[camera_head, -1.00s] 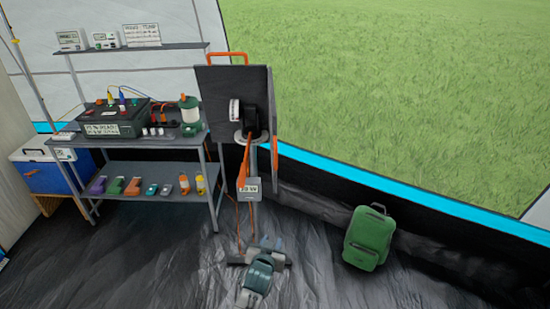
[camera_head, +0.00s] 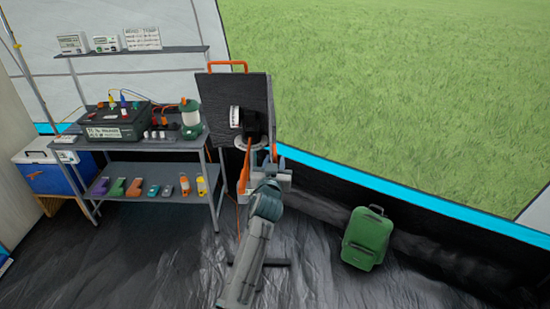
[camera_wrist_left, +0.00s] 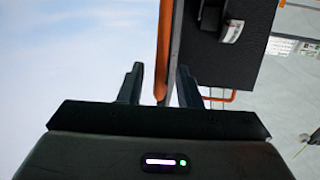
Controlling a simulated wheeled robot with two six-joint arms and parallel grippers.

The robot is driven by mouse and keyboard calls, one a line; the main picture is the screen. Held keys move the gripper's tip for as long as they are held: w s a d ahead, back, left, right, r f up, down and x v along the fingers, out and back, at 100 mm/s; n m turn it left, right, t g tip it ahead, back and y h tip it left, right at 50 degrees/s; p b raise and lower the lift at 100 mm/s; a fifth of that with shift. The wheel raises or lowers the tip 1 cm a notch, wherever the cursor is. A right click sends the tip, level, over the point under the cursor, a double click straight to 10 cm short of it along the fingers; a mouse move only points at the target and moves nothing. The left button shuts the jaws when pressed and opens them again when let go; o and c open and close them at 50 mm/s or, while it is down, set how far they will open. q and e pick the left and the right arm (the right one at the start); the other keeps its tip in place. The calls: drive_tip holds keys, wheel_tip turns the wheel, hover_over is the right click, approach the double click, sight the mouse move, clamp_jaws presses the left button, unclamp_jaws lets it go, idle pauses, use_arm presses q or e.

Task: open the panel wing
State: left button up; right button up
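The dark panel (camera_head: 220,100) stands folded on a post beside the shelf, with an orange handle on top (camera_head: 227,65). A second orange handle (camera_head: 273,152) runs down its right edge. My left gripper (camera_head: 264,165) is raised at the panel's lower right. In the left wrist view, the gripper (camera_wrist_left: 160,70) is open, with the orange side handle (camera_wrist_left: 163,50) and panel edge between its two fingers. Gaps show on both sides, so it is not clamped. My right gripper is not in view.
A grey shelf (camera_head: 150,168) with a battery box (camera_head: 115,122), a lantern (camera_head: 190,118) and small tools stands left of the panel. The floor between is clear.

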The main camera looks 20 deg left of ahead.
use_arm(q)
drive_tip(key=shift+w+a, duration=0.15)
drive_tip(key=shift+w, duration=0.65)
clamp_jaws()
